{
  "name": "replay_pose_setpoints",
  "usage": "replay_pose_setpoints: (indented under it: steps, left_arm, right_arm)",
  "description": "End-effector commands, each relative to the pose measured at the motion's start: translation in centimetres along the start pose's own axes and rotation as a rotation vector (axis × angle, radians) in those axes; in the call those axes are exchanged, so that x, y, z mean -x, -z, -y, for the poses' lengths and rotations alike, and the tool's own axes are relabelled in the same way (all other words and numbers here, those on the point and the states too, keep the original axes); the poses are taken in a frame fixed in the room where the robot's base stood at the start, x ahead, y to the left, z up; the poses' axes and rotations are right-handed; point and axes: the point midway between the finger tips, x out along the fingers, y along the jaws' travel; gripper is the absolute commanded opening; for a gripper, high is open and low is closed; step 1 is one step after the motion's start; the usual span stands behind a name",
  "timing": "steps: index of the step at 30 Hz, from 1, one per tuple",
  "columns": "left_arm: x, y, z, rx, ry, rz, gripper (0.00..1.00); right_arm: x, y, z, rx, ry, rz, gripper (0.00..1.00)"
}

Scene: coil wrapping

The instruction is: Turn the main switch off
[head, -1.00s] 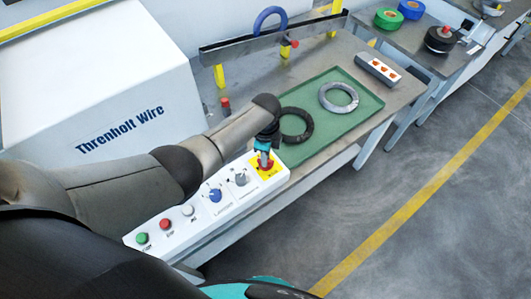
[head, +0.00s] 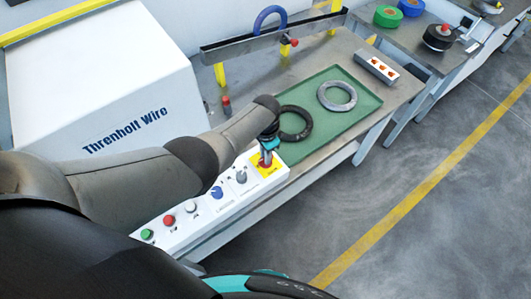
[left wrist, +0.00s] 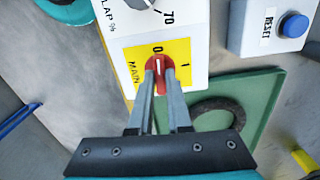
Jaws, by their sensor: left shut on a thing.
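The main switch is a red knob (left wrist: 158,68) on a yellow plate (left wrist: 180,50) marked MAIN, 0 and I. Its white line points toward the 0. The plate also shows in the head view (head: 262,171) at the right end of the white control panel (head: 205,216). My left gripper (left wrist: 160,82) is shut on the red knob, with one finger on each side. In the head view the left gripper (head: 267,157) comes down from above and partly hides the knob. My right gripper is not in view.
A green mat (head: 350,118) with a dark coil (head: 306,125) and a grey coil (head: 354,97) lies beyond the panel. A white Threnholt Wire housing (head: 100,75) stands at left. A blue RESET button (left wrist: 294,26) shows in the wrist view. The floor at right is clear.

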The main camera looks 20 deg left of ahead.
Motion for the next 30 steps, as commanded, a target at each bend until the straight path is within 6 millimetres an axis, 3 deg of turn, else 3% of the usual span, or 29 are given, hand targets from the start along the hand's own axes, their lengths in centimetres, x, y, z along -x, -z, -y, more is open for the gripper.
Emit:
replay_pose_setpoints:
  steps: [22,23,30]
  left_arm:
    - [-0.02,0.05,-0.04,0.093,-0.001,-0.002,0.00]
    - [-0.02,0.05,-0.04,0.093,-0.001,-0.002,0.17]
    - [-0.01,0.03,-0.02,0.091,0.000,-0.001,0.44]
  right_arm:
    - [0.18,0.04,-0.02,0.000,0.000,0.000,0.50]
    - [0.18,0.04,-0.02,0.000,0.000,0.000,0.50]
    - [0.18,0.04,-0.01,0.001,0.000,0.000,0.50]
